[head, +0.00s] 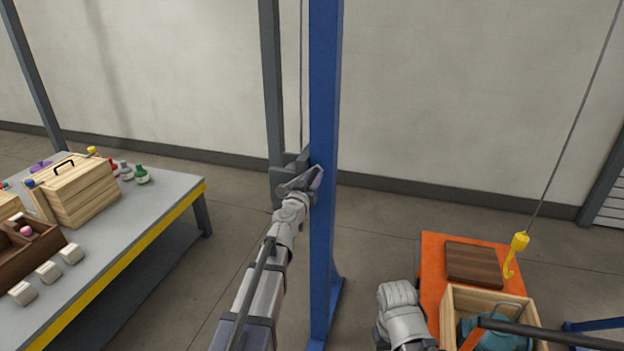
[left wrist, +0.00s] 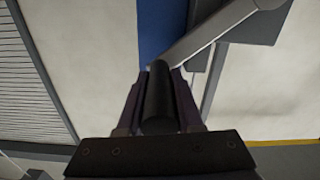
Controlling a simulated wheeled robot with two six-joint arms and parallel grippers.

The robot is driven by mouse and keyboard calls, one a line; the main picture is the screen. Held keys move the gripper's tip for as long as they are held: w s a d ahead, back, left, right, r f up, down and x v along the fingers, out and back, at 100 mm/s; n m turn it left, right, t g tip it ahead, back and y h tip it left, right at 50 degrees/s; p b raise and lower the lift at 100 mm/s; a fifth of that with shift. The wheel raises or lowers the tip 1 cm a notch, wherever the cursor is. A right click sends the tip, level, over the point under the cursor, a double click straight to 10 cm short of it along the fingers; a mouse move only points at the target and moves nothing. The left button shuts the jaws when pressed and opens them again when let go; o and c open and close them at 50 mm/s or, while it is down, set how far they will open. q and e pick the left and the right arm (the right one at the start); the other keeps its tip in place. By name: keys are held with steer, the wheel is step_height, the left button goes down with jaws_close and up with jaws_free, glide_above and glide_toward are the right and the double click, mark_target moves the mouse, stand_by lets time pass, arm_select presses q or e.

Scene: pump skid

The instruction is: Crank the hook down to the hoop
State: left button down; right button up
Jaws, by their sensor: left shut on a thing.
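My left gripper (head: 314,182) is at the blue post, beside the grey winch (head: 283,185). In the left wrist view its jaws are shut on the black crank handle (left wrist: 158,100), and the grey crank arm (left wrist: 215,30) runs up to the right. The yellow hook (head: 516,256) hangs on a cable at the right, above the orange table. A thin grey hoop (head: 514,304) shows over a teal load (head: 497,335) in an open wooden crate (head: 448,318). The hook is above the hoop and looks apart from it.
The blue post (head: 325,100) stands in the middle. The orange table (head: 432,262) also bears a dark wooden board (head: 474,264). At the left a grey workbench (head: 165,190) holds a wooden box (head: 80,190), bottles and small blocks. Open floor lies between.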

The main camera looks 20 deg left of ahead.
arm_select(q)
steer(key=shift+a+r+n+p, duration=0.4)
steer(key=shift+a+r+p, duration=0.1)
steer(key=shift+r+p, duration=0.05)
steer(key=a+r+n+p, duration=0.4)
steer(key=a+n, duration=0.6)
steer(key=a, duration=0.3)
steer(key=a+f+n+b, duration=0.6)
steer(key=a+n, duration=0.3)
steer(key=a, duration=0.1)
step_height(320, 180, down, 18)
steer(key=a+n+b, duration=0.2)
steer(key=n+b, duration=1)
steer(key=b, duration=0.5)
steer(key=shift+w+r, duration=0.25)
steer(key=shift+w, duration=0.15)
